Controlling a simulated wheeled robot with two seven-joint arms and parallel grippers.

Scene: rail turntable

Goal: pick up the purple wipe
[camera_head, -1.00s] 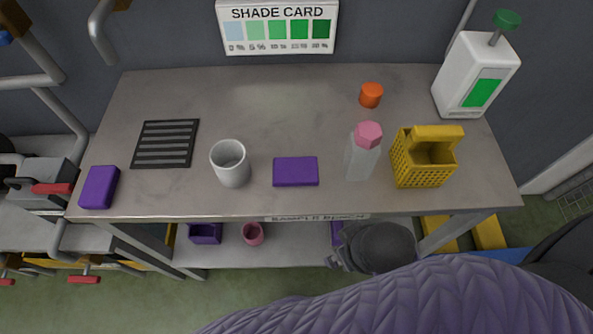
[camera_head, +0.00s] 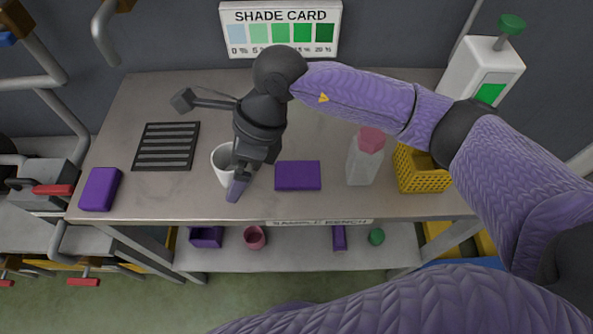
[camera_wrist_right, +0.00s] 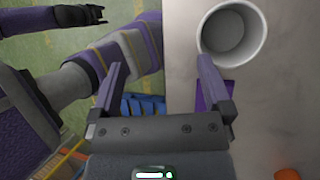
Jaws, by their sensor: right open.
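A flat purple rectangle (camera_head: 298,175), which looks like the wipe, lies on the bench between the white mug and the clear bottle. A similar purple block (camera_head: 100,188) lies at the bench's left front corner; I cannot tell the two apart by kind for sure. My right gripper (camera_head: 238,188) is open and empty, above the bench's front part, in front of the mug and left of the central purple piece. In the right wrist view its fingers (camera_wrist_right: 162,85) are spread, and a purple edge (camera_wrist_right: 228,88) shows behind one finger. My left gripper (camera_wrist_right: 90,14) shows small there, its jaws unclear.
The white mug (camera_head: 222,164) is partly hidden by my right gripper. The bottle with pink cap (camera_head: 363,160), yellow basket (camera_head: 415,172) and white pump bottle (camera_head: 480,68) stand to the right. A black grate (camera_head: 166,147) lies at left. A shelf (camera_head: 290,250) below holds small items.

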